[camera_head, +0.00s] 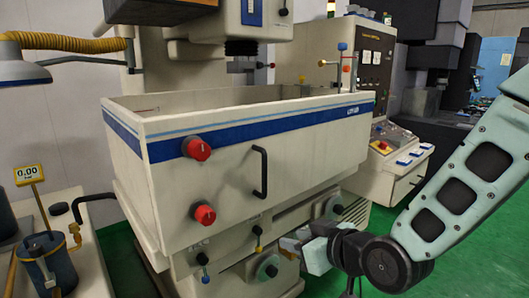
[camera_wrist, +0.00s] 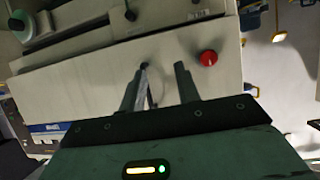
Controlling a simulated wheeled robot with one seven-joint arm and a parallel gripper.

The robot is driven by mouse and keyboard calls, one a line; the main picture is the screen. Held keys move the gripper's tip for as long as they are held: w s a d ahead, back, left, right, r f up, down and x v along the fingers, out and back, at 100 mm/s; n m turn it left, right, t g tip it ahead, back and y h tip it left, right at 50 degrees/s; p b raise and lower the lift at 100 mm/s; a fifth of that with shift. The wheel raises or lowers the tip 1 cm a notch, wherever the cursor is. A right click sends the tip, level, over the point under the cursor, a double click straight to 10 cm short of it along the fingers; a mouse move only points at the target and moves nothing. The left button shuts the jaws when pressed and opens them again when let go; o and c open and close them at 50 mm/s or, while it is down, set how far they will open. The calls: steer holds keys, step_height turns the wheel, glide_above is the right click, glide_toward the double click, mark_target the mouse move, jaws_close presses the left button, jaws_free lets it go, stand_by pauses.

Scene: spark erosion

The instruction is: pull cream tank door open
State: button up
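The cream tank (camera_head: 330,150) has a blue stripe and a front panel that sits flush, with no open gap seen. A black upright bar handle (camera_head: 261,172) is on its front. My gripper (camera_head: 292,242) is below and right of the handle in the head view, its fingers small and partly unclear there. In the wrist view my gripper (camera_wrist: 160,85) is open, its two fingers apart. The dark handle (camera_wrist: 145,68) appears between the fingers, with no visible grip on it. Part of the handle is hidden by the gripper body.
Two red knobs, the upper (camera_head: 199,148) and the lower (camera_head: 205,215), stick out left of the handle. A control cabinet (camera_head: 365,75) stands behind right. A side table (camera_head: 75,260) with a blue pot is at left. Green floor (camera_head: 475,260) is open at right.

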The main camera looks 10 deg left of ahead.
mark_target(266, 168)
steer(key=w+r+m+t+y+p, duration=0.2)
steer(key=w+r+t+p, duration=0.1)
steer(key=w+r+t, duration=0.3)
steer(key=shift+g, duration=0.5)
steer(key=p+x, duration=0.2)
steer(key=x, duration=0.3)
steer(key=r+p+x, duration=0.1)
steer(key=p+x, duration=0.1)
steer(key=x, duration=0.3)
steer(key=p+x, duration=0.3)
steer(key=x, duration=0.2)
steer(key=shift+w+a+r, duration=0.1)
steer(key=shift+w+r, duration=0.05)
steer(key=shift+w, duration=0.2)
steer(key=shift+w+a, duration=0.25)
steer(key=shift+w, duration=0.2)
jaws_close()
